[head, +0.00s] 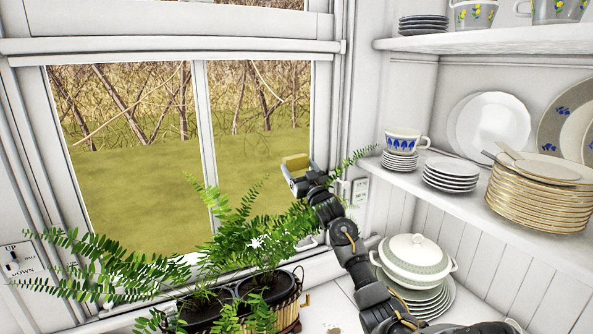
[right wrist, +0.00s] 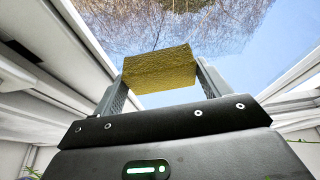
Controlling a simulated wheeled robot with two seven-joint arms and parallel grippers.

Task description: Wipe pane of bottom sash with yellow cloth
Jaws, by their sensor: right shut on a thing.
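The window's bottom sash (head: 202,137) has two panes split by a white vertical bar. My right gripper (head: 297,171) is in front of the lower right part of the right pane (head: 258,110). It is shut on the yellow cloth (head: 296,161), which looks like a thick block. In the right wrist view the cloth (right wrist: 160,69) sits between both fingers, with the pane beyond it. I cannot tell whether the cloth touches the glass. My left gripper is not in view.
Potted ferns (head: 268,289) stand on the sill below the window, their fronds close to my right arm. Shelves at the right hold stacked plates (head: 535,195), a blue-patterned cup (head: 404,141) and small saucers. A lidded tureen (head: 414,256) stands on plates right of my arm.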

